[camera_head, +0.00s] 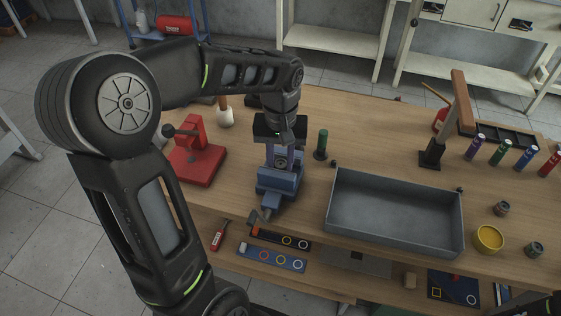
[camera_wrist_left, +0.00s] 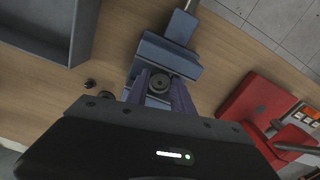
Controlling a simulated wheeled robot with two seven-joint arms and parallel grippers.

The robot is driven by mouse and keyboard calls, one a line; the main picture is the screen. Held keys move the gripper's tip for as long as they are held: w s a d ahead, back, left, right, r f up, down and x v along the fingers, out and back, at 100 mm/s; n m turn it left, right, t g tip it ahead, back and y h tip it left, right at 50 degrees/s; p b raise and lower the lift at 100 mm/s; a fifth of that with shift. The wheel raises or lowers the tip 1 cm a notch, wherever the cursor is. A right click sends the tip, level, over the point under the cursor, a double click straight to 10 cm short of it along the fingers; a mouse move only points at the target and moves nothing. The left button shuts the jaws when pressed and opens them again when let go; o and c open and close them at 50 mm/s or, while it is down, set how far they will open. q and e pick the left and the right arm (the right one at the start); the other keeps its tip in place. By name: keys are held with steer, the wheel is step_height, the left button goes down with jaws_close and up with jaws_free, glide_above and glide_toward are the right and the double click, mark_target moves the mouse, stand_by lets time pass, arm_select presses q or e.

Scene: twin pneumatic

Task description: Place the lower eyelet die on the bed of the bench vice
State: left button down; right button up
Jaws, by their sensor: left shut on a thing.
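My left gripper (camera_head: 281,163) points down over the blue bench vice (camera_head: 277,185), its two purple-grey fingers shut on a small dark round part. That part, which I take for the lower eyelet die (camera_wrist_left: 160,87), shows as a dark disc with a centre hole between the fingers in the wrist view. It is over the vice; I cannot tell whether it touches the bed. The vice also shows in the left wrist view (camera_wrist_left: 168,55), beyond the fingers. Part of the vice is hidden by the gripper. My right gripper is not in view.
A red press (camera_head: 196,160) stands left of the vice. A green cylinder (camera_head: 321,143) and a small dark piece (camera_head: 333,163) stand to its right. A grey tray (camera_head: 395,243) lies further right, and an upright wooden-topped stand (camera_head: 434,153) is behind it.

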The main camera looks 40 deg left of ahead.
mark_target(280, 164)
arm_select(q)
steer(key=shift+f, duration=0.5)
steer(key=shift+f, duration=0.1)
steer(key=c, duration=1.1)
jaws_free()
step_height(280, 164, up, 12)
